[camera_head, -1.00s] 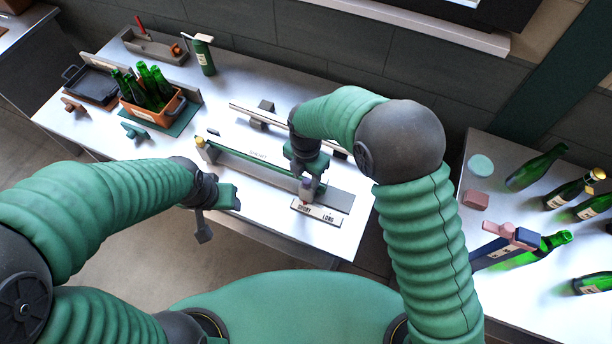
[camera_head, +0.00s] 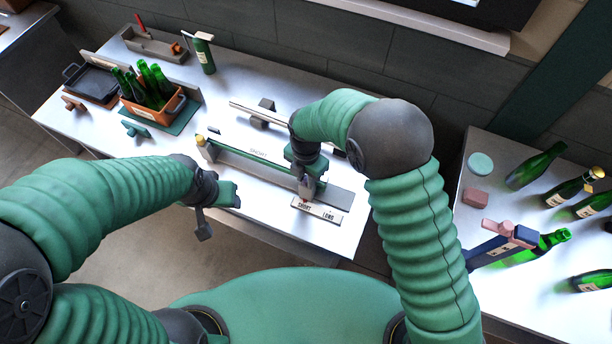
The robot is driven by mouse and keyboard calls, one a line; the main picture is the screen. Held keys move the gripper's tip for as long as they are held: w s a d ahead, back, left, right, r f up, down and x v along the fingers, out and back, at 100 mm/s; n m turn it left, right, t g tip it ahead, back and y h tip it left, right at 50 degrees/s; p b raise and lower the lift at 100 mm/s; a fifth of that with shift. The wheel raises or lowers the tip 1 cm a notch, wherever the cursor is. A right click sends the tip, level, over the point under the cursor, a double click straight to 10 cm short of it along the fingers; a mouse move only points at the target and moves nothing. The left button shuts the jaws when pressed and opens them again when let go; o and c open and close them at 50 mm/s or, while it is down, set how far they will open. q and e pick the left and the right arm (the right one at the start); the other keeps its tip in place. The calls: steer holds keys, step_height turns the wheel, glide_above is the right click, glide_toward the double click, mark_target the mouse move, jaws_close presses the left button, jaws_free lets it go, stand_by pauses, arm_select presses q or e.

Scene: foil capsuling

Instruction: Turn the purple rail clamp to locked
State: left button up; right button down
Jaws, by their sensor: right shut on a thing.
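The purple rail clamp (camera_head: 307,187) sits near the right end of the rail (camera_head: 268,172), just behind a plate marked SHORT and LONG (camera_head: 318,211). My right gripper (camera_head: 306,178) reaches down over it and is shut on it, hiding most of it. How far the clamp is turned cannot be made out. My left gripper (camera_head: 228,196) hangs at the table's front edge, left of the rail and apart from it; its finger gap is not clear.
An orange crate (camera_head: 149,112) of green bottles stands on the left of the table, with a dark tray (camera_head: 92,84) beside it. A green bottle-shaped tool (camera_head: 204,54) stands behind. On the right table are several bottles, a pink block (camera_head: 475,198) and a blue stand (camera_head: 492,250).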

mark_target(306, 179)
steer(key=shift+m, duration=0.4)
steer(key=c, duration=1.2)
jaws_free()
steer(key=shift+a, duration=0.1)
steer(key=shift+r, duration=0.1)
step_height(306, 179, up, 17)
steer(key=shift+w+f+b, duration=0.1)
steer(key=shift+f+b, duration=0.1)
steer(key=shift+b, duration=1)
